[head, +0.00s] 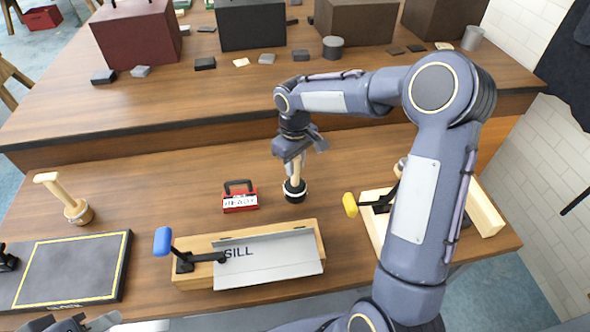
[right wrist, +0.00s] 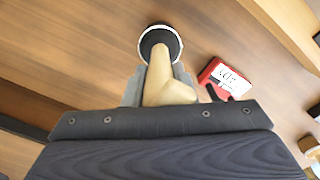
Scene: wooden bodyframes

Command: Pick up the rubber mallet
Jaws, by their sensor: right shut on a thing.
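The rubber mallet (head: 295,192) stands head down, with a black head and a pale wooden handle, just behind the sill fixture in the head view. My right gripper (head: 295,157) is shut on the upper handle from above. In the right wrist view, the handle (right wrist: 163,85) runs between the fingers to the round black head with a light rim. I cannot tell whether the head touches the table. Part of my left gripper (head: 88,323) shows at the bottom left edge; its fingers are not clear.
A red labelled box (head: 240,203) stands left of the mallet. The sill fixture (head: 300,236), with a blue-handled clamp (head: 163,241), lies in front. A yellow-handled clamp (head: 350,205) is to the right. Another wooden-handled tool (head: 75,209) and a dark panel (head: 75,268) are at left.

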